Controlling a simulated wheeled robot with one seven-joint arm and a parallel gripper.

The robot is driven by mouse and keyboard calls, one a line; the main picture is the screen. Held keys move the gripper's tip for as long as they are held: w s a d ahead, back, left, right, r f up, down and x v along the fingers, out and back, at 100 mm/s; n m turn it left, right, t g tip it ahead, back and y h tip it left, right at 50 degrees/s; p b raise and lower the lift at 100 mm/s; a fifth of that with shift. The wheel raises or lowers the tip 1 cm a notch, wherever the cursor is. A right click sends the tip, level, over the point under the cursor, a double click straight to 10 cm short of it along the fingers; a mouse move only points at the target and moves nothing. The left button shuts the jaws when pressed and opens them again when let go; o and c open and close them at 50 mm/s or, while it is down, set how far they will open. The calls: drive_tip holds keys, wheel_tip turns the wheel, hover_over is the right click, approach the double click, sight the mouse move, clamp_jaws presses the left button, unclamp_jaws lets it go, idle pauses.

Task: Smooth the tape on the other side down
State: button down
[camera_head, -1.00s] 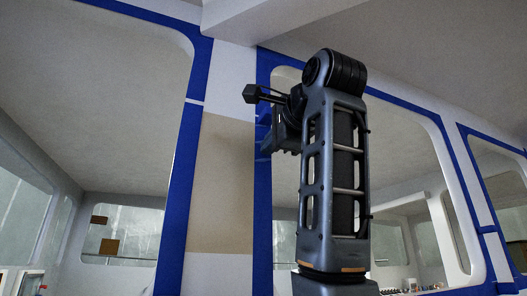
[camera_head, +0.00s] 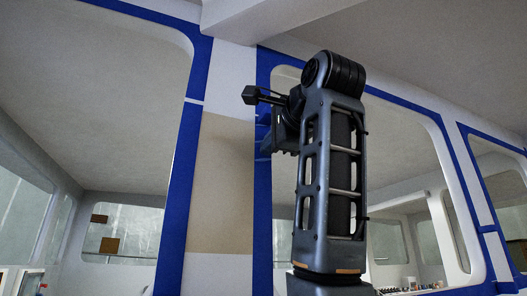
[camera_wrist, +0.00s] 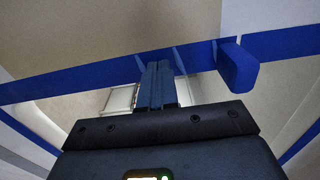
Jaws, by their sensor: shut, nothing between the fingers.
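Blue tape (camera_head: 262,220) runs down the right side of a bare beige patch (camera_head: 222,185), along the edge of the right window. Another blue strip (camera_head: 182,190) runs down the patch's left side. In the wrist view the tape (camera_wrist: 60,88) crosses the picture, and my gripper (camera_wrist: 158,66) is shut and empty with its fingertips at the strip. I cannot tell whether they touch it. A blue rounded flap or block (camera_wrist: 237,66) stands out from the strip right of the fingertips. In the head view my wrist hides part of the tape and the fingertips are unclear.
The right window opening (camera_head: 405,150) lies behind my arm, with more blue tape (camera_head: 465,200) on its far side. A white beam (camera_head: 255,15) juts out overhead. Small items (camera_head: 400,284) stand beyond the window at the bottom. The left window opening is clear.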

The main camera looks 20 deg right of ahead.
sight(264, 190)
drive_tip(key=shift+w+f+b, duration=0.15)
drive_tip(key=shift+f+b, duration=0.9)
drive_tip(key=shift+f, duration=0.6)
drive_tip(key=shift+f+b, duration=0.8)
drive_tip(key=shift+f, duration=0.4)
drive_tip(key=shift+r, duration=0.2)
drive_tip(key=shift+f, duration=0.1)
drive_tip(key=shift+f+b, duration=0.75)
drive_tip(key=shift+f, duration=0.8)
